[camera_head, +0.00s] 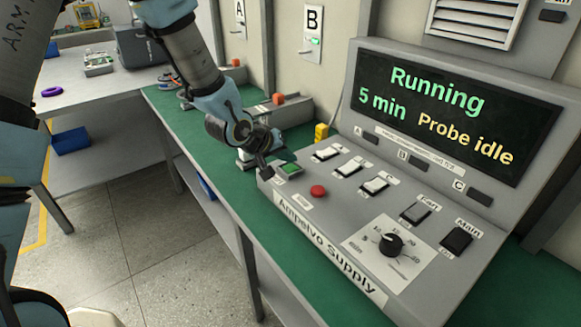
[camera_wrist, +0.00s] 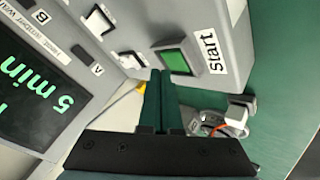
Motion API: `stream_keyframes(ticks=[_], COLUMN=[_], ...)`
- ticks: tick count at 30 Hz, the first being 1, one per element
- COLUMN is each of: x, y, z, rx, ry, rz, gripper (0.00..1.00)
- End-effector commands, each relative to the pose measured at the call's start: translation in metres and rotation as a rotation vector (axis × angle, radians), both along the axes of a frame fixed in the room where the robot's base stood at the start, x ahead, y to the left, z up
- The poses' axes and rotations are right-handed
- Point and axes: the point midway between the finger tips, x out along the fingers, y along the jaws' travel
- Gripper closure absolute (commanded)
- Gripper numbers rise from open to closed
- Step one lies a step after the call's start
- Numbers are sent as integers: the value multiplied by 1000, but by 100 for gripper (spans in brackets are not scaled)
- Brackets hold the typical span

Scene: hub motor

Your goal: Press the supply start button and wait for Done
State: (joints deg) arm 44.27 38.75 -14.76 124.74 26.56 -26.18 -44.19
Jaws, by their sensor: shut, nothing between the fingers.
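The supply console (camera_head: 335,235) stands on the green bench, and its screen (camera_head: 450,110) reads "Running", "5 min" and "Probe idle". The green start button (camera_head: 289,169) is at the console's left end; in the wrist view the start button (camera_wrist: 177,61) sits beside its "start" label. My gripper (camera_head: 277,163) is shut and empty, with its tips just beside the button. In the wrist view the shut fingers (camera_wrist: 160,80) end at the button's edge; I cannot tell whether they touch it.
A red button (camera_head: 318,191), several rocker switches (camera_head: 376,185) and a black dial (camera_head: 391,244) are close by on the console. Connectors and cables (camera_wrist: 235,115) lie on the bench beside it. A white table (camera_head: 100,110) stands at the back left.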

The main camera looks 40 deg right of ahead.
Motion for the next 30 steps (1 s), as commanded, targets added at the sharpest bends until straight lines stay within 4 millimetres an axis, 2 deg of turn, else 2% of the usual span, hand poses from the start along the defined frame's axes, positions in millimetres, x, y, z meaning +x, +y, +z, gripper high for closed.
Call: stream_keyframes(ticks=[16,30], x=[0,0], y=[0,0], z=[49,50], rx=[0,0], ry=[0,0], rz=[0,0], gripper=[100,100])
